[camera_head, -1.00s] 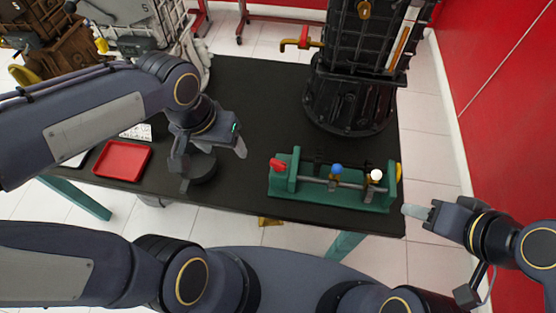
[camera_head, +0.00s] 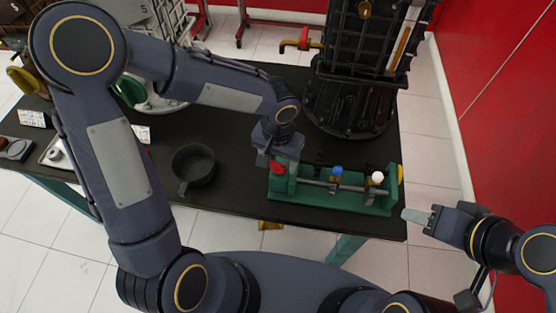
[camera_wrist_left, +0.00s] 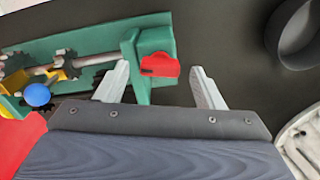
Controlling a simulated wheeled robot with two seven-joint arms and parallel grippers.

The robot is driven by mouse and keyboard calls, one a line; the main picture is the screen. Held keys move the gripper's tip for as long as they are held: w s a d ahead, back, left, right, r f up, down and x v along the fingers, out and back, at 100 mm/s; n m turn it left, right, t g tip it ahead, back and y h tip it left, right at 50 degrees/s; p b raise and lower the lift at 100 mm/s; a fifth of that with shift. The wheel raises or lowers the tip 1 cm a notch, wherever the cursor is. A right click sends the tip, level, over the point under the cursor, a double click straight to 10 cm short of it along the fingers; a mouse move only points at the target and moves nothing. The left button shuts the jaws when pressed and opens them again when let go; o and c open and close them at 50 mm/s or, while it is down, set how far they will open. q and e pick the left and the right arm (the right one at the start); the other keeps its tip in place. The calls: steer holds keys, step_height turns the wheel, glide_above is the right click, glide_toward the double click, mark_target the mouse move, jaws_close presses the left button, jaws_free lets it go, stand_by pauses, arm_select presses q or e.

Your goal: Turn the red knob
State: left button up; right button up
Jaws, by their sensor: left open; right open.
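The red knob (camera_head: 277,167) sits at the left end of the green gear stand (camera_head: 330,203) on the black table. In the left wrist view the red knob (camera_wrist_left: 160,65) shows ahead of the fingers, on the green upright. My left gripper (camera_head: 283,153) is just beside and above the knob in the head view; its fingertips are hidden there. In the left wrist view my left gripper (camera_wrist_left: 160,82) is open, with one finger on either side of the knob's line and no clear contact. My right gripper (camera_head: 420,215) is off the table's right edge, empty.
The stand has a blue knob (camera_head: 336,170) and a white knob (camera_head: 377,177). A dark round pan (camera_head: 194,165) lies to the left. A large black engine housing (camera_head: 350,95) stands behind the stand. The table (camera_head: 225,205) is bare between pan and stand.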

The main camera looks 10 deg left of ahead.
arm_select(q)
steer(key=shift+f, duration=0.65)
steer(key=c, duration=1)
